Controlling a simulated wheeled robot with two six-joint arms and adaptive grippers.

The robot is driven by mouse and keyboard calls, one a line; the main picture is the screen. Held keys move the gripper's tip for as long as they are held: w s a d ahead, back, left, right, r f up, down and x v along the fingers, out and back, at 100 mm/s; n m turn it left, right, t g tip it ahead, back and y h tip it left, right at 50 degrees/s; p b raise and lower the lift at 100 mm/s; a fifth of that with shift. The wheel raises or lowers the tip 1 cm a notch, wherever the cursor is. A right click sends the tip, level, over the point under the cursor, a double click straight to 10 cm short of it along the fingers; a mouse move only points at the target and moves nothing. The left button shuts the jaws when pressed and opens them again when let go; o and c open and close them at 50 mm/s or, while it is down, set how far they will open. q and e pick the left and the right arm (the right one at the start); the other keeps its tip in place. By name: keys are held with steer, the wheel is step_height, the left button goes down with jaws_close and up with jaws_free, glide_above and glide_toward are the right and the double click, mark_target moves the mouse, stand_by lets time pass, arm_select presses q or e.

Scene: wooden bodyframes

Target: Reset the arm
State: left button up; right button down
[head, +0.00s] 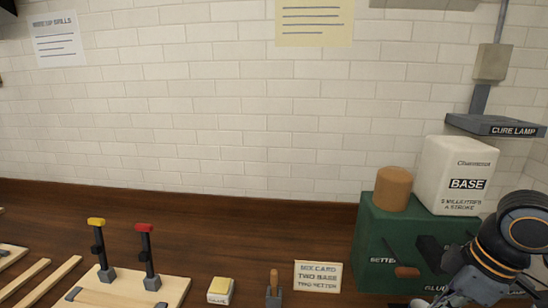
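My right arm (495,250), dark with blue-grey and orange bands, comes in at the lower right. It is bent in front of the right part of the green box (372,245) and hides some of its front. The arm runs down toward the bottom edge, and I cannot make out its gripper fingers there. My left arm and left gripper do not show.
A white BASE container (455,175) and a brown cylinder (393,188) stand on the green box, below the cure lamp (497,125). A card (318,276), a yellow-topped block (220,290) and two upright clamps (148,255) on a board stand left. The rear counter (220,215) is clear.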

steer(key=a+f+m+t, duration=0.1)
steer(key=a+f+m, duration=0.15)
steer(key=f, duration=0.65)
steer(key=a+f+m+t, duration=0.1)
steer(key=a+f, duration=0.3)
steer(key=f, duration=0.6)
steer(key=s+d+f+m+h, duration=0.1)
steer(key=s+f+m+h, duration=0.2)
steer(key=s+f+m, duration=0.4)
step_height(320, 180, down, 25)
steer(key=s+d+g, duration=0.1)
steer(key=s+d, duration=0.1)
steer(key=d, duration=0.1)
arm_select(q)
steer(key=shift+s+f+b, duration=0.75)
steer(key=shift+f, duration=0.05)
arm_select(e)
steer(key=s+d+f+g, duration=0.1)
steer(key=s+f, duration=1.8)
steer(key=f, duration=0.1)
steer(key=shift+s+g, duration=0.3)
